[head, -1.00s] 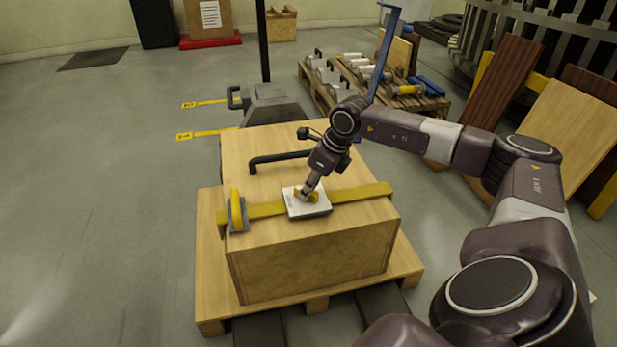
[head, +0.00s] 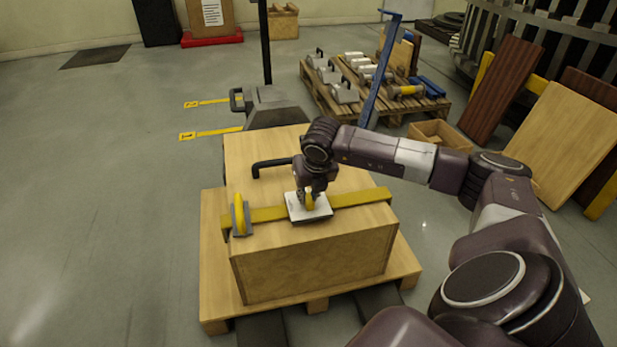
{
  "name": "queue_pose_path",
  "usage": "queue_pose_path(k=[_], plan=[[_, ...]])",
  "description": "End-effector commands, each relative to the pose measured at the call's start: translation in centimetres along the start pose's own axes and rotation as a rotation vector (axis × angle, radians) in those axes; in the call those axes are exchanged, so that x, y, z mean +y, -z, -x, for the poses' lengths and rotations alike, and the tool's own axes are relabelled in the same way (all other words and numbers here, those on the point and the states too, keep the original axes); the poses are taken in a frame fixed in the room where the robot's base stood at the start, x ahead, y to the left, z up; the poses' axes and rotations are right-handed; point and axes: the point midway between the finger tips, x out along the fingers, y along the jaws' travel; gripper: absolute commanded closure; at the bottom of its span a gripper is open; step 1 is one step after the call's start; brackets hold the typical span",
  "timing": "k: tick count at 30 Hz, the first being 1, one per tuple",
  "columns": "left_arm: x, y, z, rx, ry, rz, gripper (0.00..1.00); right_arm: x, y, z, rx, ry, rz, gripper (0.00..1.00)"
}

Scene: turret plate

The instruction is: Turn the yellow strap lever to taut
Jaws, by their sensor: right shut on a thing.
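A yellow strap (head: 358,197) runs across the top of a wooden crate (head: 310,265). A white plate (head: 321,211) sits on the strap near its middle, with a small yellow lever (head: 309,201) on it. My right gripper (head: 308,196) comes down from above and is shut on the yellow lever. Its fingers hide part of the lever, and any markings on the plate are too small to read. A grey and yellow fitting (head: 240,214) stands at the strap's left end. My left gripper is not in view.
The crate rests on a wooden pallet (head: 213,270). A black handle (head: 272,166) stands on the crate top behind the strap. A pallet jack (head: 272,110) is behind the crate. Another pallet (head: 330,105) with metal blocks stands at the back. The floor at left is clear.

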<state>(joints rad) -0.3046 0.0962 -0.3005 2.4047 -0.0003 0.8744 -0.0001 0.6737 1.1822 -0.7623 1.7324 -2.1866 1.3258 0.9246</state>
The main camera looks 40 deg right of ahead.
Motion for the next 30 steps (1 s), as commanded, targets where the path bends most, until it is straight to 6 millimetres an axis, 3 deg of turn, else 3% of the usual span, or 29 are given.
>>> queue_pose_path(k=[19,20,24,30], plan=[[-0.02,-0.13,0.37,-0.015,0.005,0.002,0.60,0.01,0.01,-0.01,0.001,0.021,-0.051,1.00],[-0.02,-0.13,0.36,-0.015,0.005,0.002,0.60,0.01,0.01,-0.01,0.001,0.021,-0.051,0.83],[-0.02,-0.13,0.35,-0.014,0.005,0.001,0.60,0.01,0.01,-0.01,0.001,0.021,-0.050,0.68],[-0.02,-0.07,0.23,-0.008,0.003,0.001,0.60,0.02,0.01,-0.01,0.001,0.020,-0.049,0.67]])
